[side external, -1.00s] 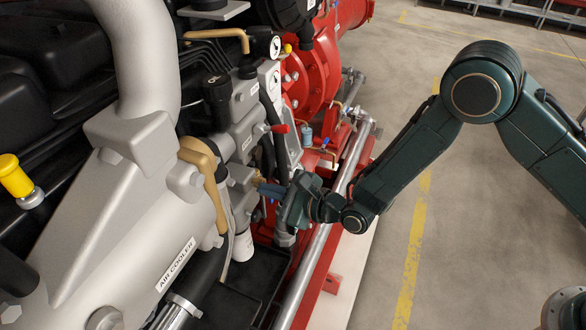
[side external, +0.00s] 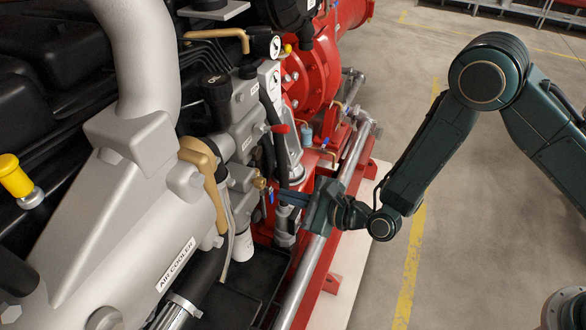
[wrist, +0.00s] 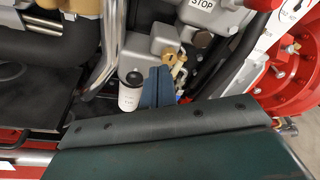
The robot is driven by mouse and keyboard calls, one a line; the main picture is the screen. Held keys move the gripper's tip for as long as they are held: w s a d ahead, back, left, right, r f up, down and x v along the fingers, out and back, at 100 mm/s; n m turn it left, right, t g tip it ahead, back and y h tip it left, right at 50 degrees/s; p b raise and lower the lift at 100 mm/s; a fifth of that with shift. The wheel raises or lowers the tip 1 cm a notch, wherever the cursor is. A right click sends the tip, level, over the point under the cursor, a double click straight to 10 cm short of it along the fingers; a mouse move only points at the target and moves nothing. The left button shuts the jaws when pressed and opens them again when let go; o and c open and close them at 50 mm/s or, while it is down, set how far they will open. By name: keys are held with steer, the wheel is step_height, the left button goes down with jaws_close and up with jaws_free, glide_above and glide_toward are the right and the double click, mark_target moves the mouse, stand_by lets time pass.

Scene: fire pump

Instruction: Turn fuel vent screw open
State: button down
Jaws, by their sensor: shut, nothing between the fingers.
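A small brass fitting (side external: 260,183), which looks like the fuel vent screw, sticks out of the grey block on the engine's side. In the wrist view brass parts (wrist: 178,62) show just right of my fingertips. A small blue lever (side external: 271,197) hangs below the brass fitting. My gripper (side external: 279,194) is shut and empty, its blue-grey fingers pointing left at the engine. The fingertips appear a little to the right of the brass and apart from it. In the wrist view my shut fingers (wrist: 160,70) cover part of the grey block.
A white cylinder (wrist: 131,92) stands left of my fingers. A red-tipped lever (side external: 280,129) sits above. Black hoses and a silver pipe (side external: 318,255) run close to my gripper.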

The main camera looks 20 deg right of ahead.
mark_target(258, 182)
steer(key=shift+d, duration=0.1)
steer(key=shift+w+d+r, duration=0.25)
steer(key=shift+d, duration=0.3)
steer(key=shift+w+d+r, duration=0.25)
steer(key=shift+d, duration=0.25)
steer(key=shift+w+a, duration=0.1)
steer(key=shift+a, duration=0.05)
steer(key=r+x, duration=0.1)
steer(key=x, duration=0.5)
steer(key=shift+a, duration=0.5)
steer(key=shift+r, duration=0.1)
steer(key=shift+f, duration=0.35)
stand_by(0.6)
steer(key=shift+s+a+f, duration=0.4)
steer(key=shift+s+a, duration=0.05)
steer(key=shift+s, duration=0.05)
stand_by(0.4)
steer(key=shift+s+f, duration=0.1)
steer(key=shift+f, duration=0.15)
stand_by(0.6)
steer(key=shift+s+a+r, duration=0.1)
steer(key=shift+a, duration=0.05)
